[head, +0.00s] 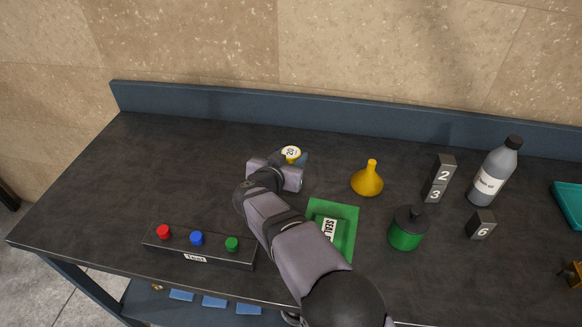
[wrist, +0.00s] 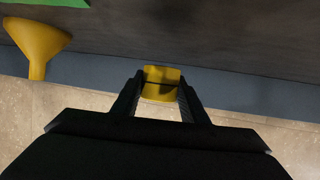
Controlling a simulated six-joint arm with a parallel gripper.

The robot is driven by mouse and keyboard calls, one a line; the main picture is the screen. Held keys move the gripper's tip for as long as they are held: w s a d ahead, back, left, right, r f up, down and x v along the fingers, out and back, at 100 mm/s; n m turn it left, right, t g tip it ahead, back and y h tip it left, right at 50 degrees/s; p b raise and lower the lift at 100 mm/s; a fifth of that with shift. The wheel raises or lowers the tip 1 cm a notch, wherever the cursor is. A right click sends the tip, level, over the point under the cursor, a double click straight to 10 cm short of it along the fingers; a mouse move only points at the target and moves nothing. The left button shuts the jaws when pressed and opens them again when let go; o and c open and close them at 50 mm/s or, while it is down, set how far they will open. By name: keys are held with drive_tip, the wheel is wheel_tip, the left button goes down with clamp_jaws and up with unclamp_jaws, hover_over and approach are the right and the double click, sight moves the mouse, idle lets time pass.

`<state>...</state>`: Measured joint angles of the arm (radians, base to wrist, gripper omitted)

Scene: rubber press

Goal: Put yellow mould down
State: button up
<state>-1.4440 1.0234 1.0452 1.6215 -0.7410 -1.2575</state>
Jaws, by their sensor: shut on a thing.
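In the wrist view the yellow mould (wrist: 161,84) is between the two dark fingers. My gripper (wrist: 160,100) is shut on it, one finger on each side. In the head view my gripper (head: 300,160) is partly hidden by my wrist, over the back middle of the table. I cannot tell whether the mould touches the table (head: 150,170).
A yellow funnel (head: 367,180) stands right of my gripper. A green mat (head: 347,214) lies partly under my arm. A green pot (head: 406,230), numbered blocks (head: 440,180) and a grey bottle (head: 494,174) stand at right. A button box (head: 197,250) is at front left. The back left is clear.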

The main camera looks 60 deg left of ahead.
drive_tip(key=shift+f, duration=1.8)
drive_tip(key=shift+f, duration=0.15)
drive_tip(key=o, duration=1.2)
